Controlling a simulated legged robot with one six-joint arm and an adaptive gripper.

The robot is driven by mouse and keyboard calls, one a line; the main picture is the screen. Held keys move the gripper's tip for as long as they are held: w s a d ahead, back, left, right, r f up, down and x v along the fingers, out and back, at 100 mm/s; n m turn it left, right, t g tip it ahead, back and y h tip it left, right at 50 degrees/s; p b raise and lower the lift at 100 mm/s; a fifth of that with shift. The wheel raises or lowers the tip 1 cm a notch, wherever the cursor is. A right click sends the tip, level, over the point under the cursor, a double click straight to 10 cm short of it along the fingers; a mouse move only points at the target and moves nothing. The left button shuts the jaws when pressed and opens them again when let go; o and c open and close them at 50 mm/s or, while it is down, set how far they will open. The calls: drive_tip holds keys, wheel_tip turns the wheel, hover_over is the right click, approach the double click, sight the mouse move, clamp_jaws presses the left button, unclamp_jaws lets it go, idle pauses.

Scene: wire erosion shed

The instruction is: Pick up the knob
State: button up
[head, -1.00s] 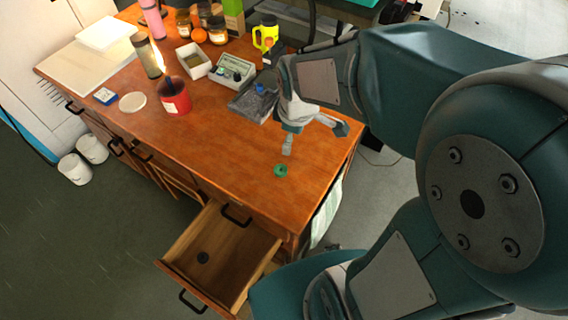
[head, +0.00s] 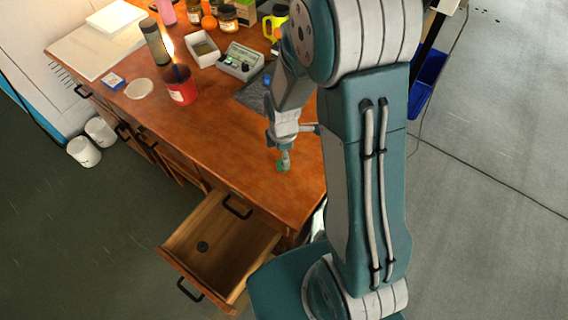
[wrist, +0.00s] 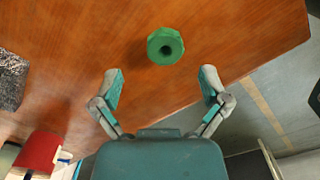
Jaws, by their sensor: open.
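The knob is a small green piece with a dark hole in its middle. It lies on the wooden bench top. In the wrist view the knob (wrist: 165,46) is beyond my fingertips, about midway between them sideways. In the head view the knob (head: 282,166) is partly hidden behind a finger of my gripper (head: 293,146). My gripper, seen in the wrist view (wrist: 162,80), is open and empty, with its two fingers well apart.
An open drawer (head: 222,244) juts out below the bench top (head: 215,135). A red pot (head: 181,86), a white bin (head: 203,50) and a meter box (head: 241,61) stand farther back. A grey slab (wrist: 12,80) lies left in the wrist view. Bench around the knob is clear.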

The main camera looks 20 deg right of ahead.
drive_tip(key=f, duration=0.4)
drive_tip(key=shift+s+a+f, duration=0.2)
drive_tip(key=shift+s+f, duration=0.05)
drive_tip(key=shift+f, duration=0.05)
drive_tip(key=shift+d, duration=0.1)
drive_tip(key=c, duration=1.2)
